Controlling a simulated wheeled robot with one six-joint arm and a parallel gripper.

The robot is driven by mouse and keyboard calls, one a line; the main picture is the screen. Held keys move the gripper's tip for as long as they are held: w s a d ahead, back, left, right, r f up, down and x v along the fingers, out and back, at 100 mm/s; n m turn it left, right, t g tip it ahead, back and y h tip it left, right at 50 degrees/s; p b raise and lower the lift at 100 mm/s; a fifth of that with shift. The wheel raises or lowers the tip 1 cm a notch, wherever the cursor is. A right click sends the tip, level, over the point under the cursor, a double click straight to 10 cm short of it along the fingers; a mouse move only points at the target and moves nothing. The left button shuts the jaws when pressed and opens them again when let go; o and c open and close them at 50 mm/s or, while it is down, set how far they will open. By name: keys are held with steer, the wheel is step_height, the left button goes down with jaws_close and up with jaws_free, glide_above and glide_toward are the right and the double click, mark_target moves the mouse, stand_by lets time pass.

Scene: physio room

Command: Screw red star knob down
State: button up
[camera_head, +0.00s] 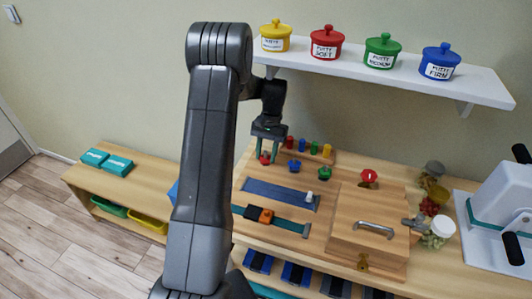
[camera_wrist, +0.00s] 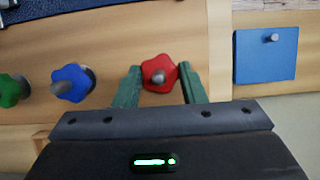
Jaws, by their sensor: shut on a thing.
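The red star knob (camera_wrist: 159,83) is lobed and has a grey bolt end showing at its centre. It sits between the two green fingertips of my gripper (camera_wrist: 160,86) in the wrist view, one on each side. My gripper is shut on it. In the head view my gripper (camera_head: 268,152) points down at the back of the wooden board, and the knob (camera_head: 265,159) shows small between the fingers. How far down its bolt the knob sits cannot be told.
A blue star knob (camera_wrist: 70,85) and a green one (camera_wrist: 10,90) stand in line beside it. A wooden box with a handle (camera_head: 376,229), a blue strip (camera_head: 275,192) and jars (camera_head: 440,228) share the bench. A shelf (camera_head: 400,78) with putty pots hangs above.

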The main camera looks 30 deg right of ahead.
steer(key=shift+w+d+r, duration=0.1)
steer(key=shift+r, duration=0.1)
steer(key=o, duration=0.9)
steer(key=shift+o, duration=0.5)
steer(key=shift+f, duration=0.15)
